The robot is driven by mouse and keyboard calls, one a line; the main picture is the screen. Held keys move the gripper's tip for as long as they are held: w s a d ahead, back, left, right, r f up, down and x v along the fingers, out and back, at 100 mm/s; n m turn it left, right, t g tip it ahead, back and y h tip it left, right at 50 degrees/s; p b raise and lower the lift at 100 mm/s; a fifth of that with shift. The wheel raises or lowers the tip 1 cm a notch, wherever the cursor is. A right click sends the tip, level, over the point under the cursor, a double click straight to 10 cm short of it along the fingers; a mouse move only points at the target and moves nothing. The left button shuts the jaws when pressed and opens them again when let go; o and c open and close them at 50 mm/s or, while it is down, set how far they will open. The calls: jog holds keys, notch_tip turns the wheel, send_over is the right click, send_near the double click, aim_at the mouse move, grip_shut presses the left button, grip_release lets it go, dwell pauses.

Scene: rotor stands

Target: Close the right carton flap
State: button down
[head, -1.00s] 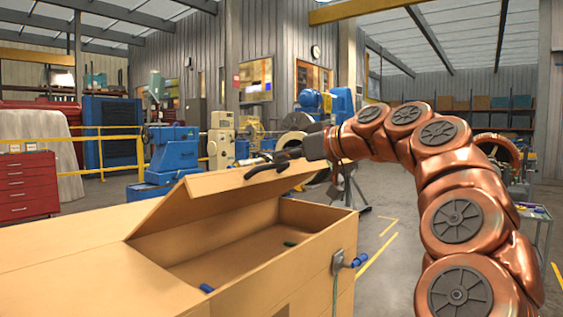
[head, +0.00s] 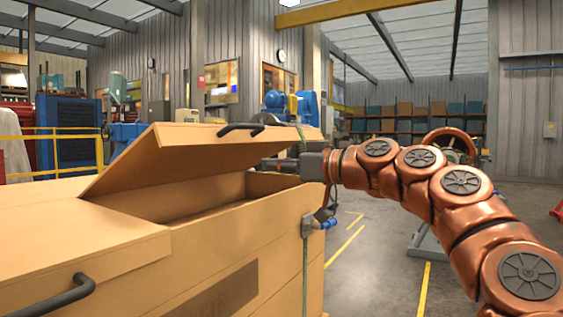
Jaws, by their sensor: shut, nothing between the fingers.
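The right carton flap (head: 200,155) stands partly open, tilted up over the carton's opening. A dark bar handle (head: 240,128) is on its outer face near the upper edge. The large tan carton (head: 235,245) fills the lower left, and a strip of its inside shows below the flap. My gripper (head: 268,163) is shut and empty, at the flap's lower right side, below the handle and just above the carton's far rim. The flap's edge partly hides its fingertips, so I cannot tell whether they touch the flap.
The left flap lies flat with a dark handle (head: 55,298). A grey latch with a blue grip (head: 325,224) and a hanging cord are at the carton's right corner. Open floor (head: 385,275) with yellow lines lies to the right.

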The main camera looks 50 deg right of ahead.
notch_tip(320, 180, down, 3)
jog(key=shift+s+a+b, duration=0.1)
jog(key=shift+b, duration=0.45)
jog(key=shift+s, duration=0.15)
dwell(0.7)
